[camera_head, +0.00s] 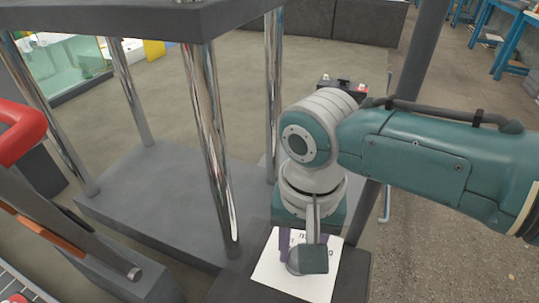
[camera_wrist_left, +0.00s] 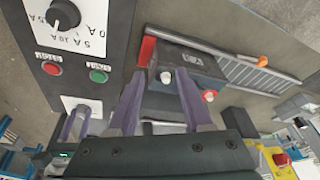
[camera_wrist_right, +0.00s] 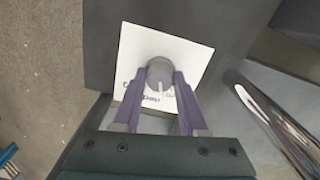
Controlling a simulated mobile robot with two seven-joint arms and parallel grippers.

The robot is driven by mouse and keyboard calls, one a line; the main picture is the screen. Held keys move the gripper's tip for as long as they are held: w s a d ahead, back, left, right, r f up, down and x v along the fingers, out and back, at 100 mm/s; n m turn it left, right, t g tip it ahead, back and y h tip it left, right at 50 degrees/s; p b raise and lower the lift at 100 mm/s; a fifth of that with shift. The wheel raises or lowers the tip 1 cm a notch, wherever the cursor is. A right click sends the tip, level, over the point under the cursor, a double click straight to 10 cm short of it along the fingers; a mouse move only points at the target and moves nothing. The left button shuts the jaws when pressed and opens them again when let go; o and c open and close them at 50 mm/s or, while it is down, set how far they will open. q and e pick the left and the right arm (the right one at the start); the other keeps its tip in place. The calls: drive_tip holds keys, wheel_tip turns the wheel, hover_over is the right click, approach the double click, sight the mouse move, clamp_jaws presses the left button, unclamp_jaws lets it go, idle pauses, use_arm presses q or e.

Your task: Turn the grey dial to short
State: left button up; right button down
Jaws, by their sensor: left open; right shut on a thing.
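The grey dial (camera_wrist_right: 160,74) is a round knob on a white label plate (camera_wrist_right: 190,55) in the right wrist view. My right gripper (camera_wrist_right: 164,80) is shut on it, with a purple finger on either side. A pale pointer mark on the dial points down toward the printed lettering, which is partly hidden and which I cannot read. In the head view the white plate (camera_head: 270,278) lies under my right gripper (camera_head: 303,250), which covers much of it. My left gripper (camera_wrist_left: 162,82) is open and empty, in front of a dark battery-like block (camera_wrist_left: 187,77).
The left wrist view shows a panel with a black knob (camera_wrist_left: 63,14), a red button (camera_wrist_left: 49,68) and a green button (camera_wrist_left: 98,75). In the head view a chrome post (camera_head: 212,150) stands left of my right arm, under a dark shelf (camera_head: 150,18). A red handle (camera_head: 20,132) is at far left.

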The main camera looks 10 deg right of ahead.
drive_tip(key=n+p, duration=0.1)
drive_tip(key=n, duration=0.2)
drive_tip(key=shift+n, duration=0.7)
drive_tip(key=shift+c, duration=2.2)
unclamp_jaws()
wheel_tip(320, 180, up, 9)
drive_tip(key=p, duration=0.4)
drive_tip(key=shift+r+p, duration=0.3)
drive_tip(key=shift+r, duration=0.2)
